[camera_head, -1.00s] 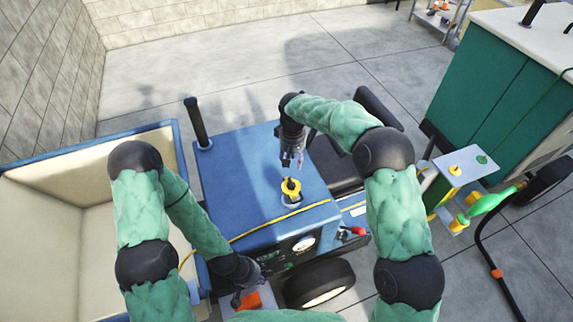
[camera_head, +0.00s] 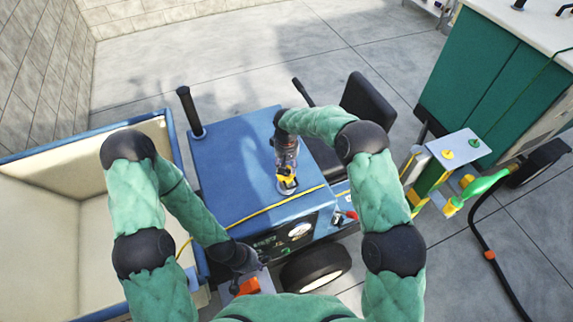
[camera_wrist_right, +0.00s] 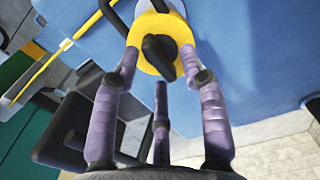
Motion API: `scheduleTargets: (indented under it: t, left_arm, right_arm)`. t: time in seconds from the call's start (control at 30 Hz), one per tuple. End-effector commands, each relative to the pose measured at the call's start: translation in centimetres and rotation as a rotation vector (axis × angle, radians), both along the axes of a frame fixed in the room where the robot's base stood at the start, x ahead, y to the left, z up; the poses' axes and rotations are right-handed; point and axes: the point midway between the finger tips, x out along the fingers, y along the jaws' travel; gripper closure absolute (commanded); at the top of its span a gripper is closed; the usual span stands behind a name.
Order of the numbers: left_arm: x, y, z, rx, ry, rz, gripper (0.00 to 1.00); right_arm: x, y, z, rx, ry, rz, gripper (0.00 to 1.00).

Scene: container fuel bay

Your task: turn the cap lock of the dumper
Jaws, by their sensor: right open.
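The dumper (camera_head: 225,165) is a blue body with a flat top. Its yellow round cap (camera_head: 287,187) sits near the front edge of that top. In the right wrist view the cap (camera_wrist_right: 139,30) carries a black raised lock piece (camera_wrist_right: 158,52) in its middle. My right gripper (camera_head: 286,175) is right over the cap. Its purple fingers (camera_wrist_right: 160,72) are spread, with tips at either side of the cap and one finger below; contact is unclear. My left gripper (camera_head: 250,273) is low beside the dumper's front, by an orange part (camera_head: 247,287); its fingers are too small to judge.
A beige-lined, blue-rimmed skip (camera_head: 50,235) stands at the left. A black post (camera_head: 190,110) rises from the dumper's top, and a black seat (camera_head: 367,105) stands behind. A yellow cable (camera_head: 265,216) crosses the front edge. A green nozzle (camera_head: 480,187) and green cabinet (camera_head: 480,75) are at the right.

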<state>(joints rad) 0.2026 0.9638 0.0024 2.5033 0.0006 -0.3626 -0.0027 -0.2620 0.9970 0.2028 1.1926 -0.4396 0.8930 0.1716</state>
Motion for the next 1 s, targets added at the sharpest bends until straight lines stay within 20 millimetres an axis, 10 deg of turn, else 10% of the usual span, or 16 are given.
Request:
scheduleTargets:
  t: [0.17,0.33,1.0]
  left_arm:
    - [0.0,0.0,0.0,0.000,0.000,0.000,1.00]
    - [0.0,0.0,0.0,0.000,0.000,0.000,1.00]
    - [0.0,0.0,-2.1,0.000,0.000,0.000,1.00]
  right_arm:
    - [0.0,0.0,0.0,0.000,0.000,-0.001,0.56]
    - [0.0,0.0,0.0,0.000,0.000,-0.001,1.00]
    - [0.0,-0.1,-0.2,0.001,-0.001,-0.194,1.00]
